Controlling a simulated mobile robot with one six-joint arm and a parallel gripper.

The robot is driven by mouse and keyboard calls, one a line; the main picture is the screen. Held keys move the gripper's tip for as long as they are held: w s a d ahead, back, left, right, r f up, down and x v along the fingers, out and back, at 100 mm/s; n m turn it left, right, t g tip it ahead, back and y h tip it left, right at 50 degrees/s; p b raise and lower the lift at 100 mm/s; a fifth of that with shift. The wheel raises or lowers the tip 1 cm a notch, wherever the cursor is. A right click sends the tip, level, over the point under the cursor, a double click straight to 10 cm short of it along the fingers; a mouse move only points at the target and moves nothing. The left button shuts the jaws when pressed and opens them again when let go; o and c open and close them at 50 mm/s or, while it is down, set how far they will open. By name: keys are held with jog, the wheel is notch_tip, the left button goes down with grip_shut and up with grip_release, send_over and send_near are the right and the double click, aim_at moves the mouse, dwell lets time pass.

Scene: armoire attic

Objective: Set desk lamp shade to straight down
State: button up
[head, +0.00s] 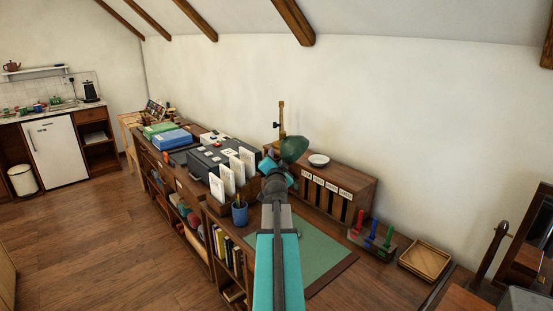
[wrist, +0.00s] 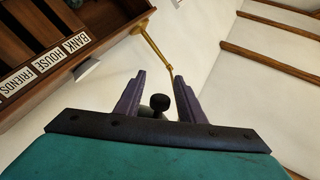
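The desk lamp has a brass post (head: 281,118) and a dark green shade (head: 294,148) in the head view. The shade is tilted, not pointing straight down; its exact angle is hard to judge. My gripper (head: 283,165) is just in front of the shade and partly hidden by my own arm. In the wrist view a thin brass lamp arm (wrist: 152,42) runs beyond the fingertips. My gripper (wrist: 160,80) has its two purple fingers apart. A dark round knob (wrist: 160,102) shows between them; I cannot tell whether either finger touches it.
A wooden pigeonhole unit (head: 342,189) with labels stands behind the green desk mat (head: 318,252), with a white dish (head: 318,160) on top. Upright white cards (head: 227,178) and a blue pencil cup (head: 239,214) stand left. A wooden tray (head: 425,261) lies right.

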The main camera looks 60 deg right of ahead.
grip_shut()
